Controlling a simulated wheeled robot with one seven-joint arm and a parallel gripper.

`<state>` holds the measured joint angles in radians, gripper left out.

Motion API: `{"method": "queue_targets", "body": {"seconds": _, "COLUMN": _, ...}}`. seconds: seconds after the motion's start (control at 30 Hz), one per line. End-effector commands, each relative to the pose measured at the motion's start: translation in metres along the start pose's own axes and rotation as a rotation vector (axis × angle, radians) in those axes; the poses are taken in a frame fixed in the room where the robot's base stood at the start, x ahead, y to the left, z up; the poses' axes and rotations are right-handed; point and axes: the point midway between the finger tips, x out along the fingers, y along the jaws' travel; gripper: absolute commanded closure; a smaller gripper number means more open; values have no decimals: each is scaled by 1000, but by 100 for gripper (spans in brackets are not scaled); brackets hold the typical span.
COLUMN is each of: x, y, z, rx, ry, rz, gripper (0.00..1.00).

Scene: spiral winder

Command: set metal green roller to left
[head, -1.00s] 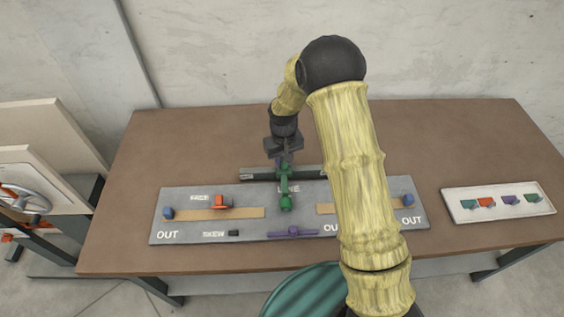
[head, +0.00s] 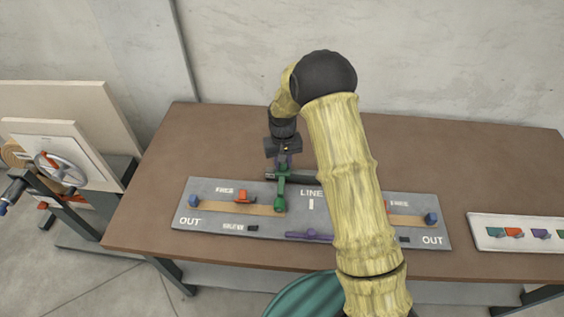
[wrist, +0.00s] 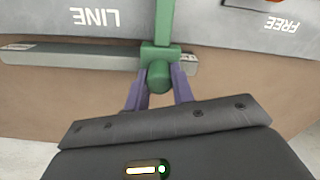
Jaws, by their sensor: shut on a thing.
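The green roller (head: 281,190) is a long narrow green piece with a rounded front end. It reaches across the grey panel (head: 180,221), left of the LINE mark, over the right end of the left tan strip. In the wrist view its green block (wrist: 156,56) sits on a grey bar (wrist: 75,57) behind the panel. My gripper (head: 283,165) is at its back end. In the wrist view the purple fingers of my gripper (wrist: 159,82) are shut on its rounded green end.
A red piece (head: 243,196) sits on the left tan strip (head: 222,206), left of the roller, with a gap between. A blue block (head: 193,199) stands at the panel's left end. A purple piece (head: 310,237) lies at the front edge. A white tray (head: 485,243) holds colored pieces at right.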

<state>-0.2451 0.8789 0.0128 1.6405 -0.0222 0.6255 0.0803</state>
Motion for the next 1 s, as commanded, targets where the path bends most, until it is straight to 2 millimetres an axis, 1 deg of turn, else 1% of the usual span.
{"method": "queue_targets", "body": {"seconds": 0.03, "x": -1, "y": -6, "z": -1, "rx": -4, "ry": 4, "rz": -7, "gripper": 100}}
{"method": "queue_targets", "body": {"seconds": 0.13, "x": -1, "y": -6, "z": -1, "rx": -5, "ry": 5, "rz": -7, "gripper": 100}}
{"method": "queue_targets", "body": {"seconds": 0.17, "x": -2, "y": -7, "z": -1, "rx": -5, "ry": 6, "rz": -8, "gripper": 70}}
{"method": "queue_targets", "body": {"seconds": 0.2, "x": -2, "y": -7, "z": -1, "rx": -5, "ry": 6, "rz": -8, "gripper": 62}}
{"method": "queue_targets", "body": {"seconds": 0.23, "x": -2, "y": -6, "z": -1, "rx": -5, "ry": 6, "rz": -8, "gripper": 56}}
{"method": "queue_targets", "body": {"seconds": 0.27, "x": -1, "y": -6, "z": -1, "rx": -5, "ry": 5, "rz": -7, "gripper": 54}}
{"method": "queue_targets", "body": {"seconds": 0.53, "x": -1, "y": -3, "z": -1, "rx": -2, "ry": 4, "rz": -5, "gripper": 54}}
{"method": "queue_targets", "body": {"seconds": 0.67, "x": -8, "y": -4, "z": -1, "rx": -3, "ry": 5, "rz": -4, "gripper": 54}}
{"method": "queue_targets", "body": {"seconds": 0.77, "x": -19, "y": -4, "z": -2, "rx": -3, "ry": 7, "rz": -4, "gripper": 54}}
{"method": "queue_targets", "body": {"seconds": 0.87, "x": -35, "y": -3, "z": -2, "rx": -3, "ry": 9, "rz": -5, "gripper": 54}}
{"method": "queue_targets", "body": {"seconds": 1.0, "x": -63, "y": -3, "z": -1, "rx": -3, "ry": 9, "rz": -5, "gripper": 54}}
